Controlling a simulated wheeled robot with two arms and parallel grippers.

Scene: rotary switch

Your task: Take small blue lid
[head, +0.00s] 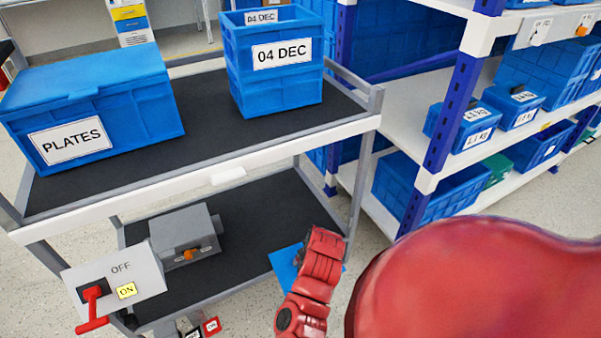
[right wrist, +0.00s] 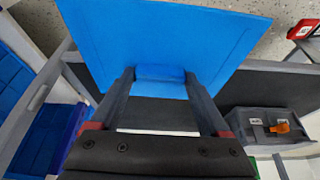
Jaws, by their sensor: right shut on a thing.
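The small blue lid (head: 284,265) shows partly in the head view, by the right end of the cart's lower shelf, with my right arm covering part of it. In the right wrist view the flat blue lid (right wrist: 165,38) fills the upper middle. My right gripper (right wrist: 158,76) has its two fingers on either side of the lid's raised grip and is shut on it. In the head view my red right wrist hides the fingers. My left gripper is not in view.
A grey box (head: 178,233) with an orange knob sits on the lower shelf (head: 250,220). An OFF/ON panel (head: 115,280) with a red lever is at the cart's left end. The upper shelf holds a PLATES box (head: 130,105) and a 04 DEC crate (head: 272,85). A blue-post rack (head: 455,105) stands right.

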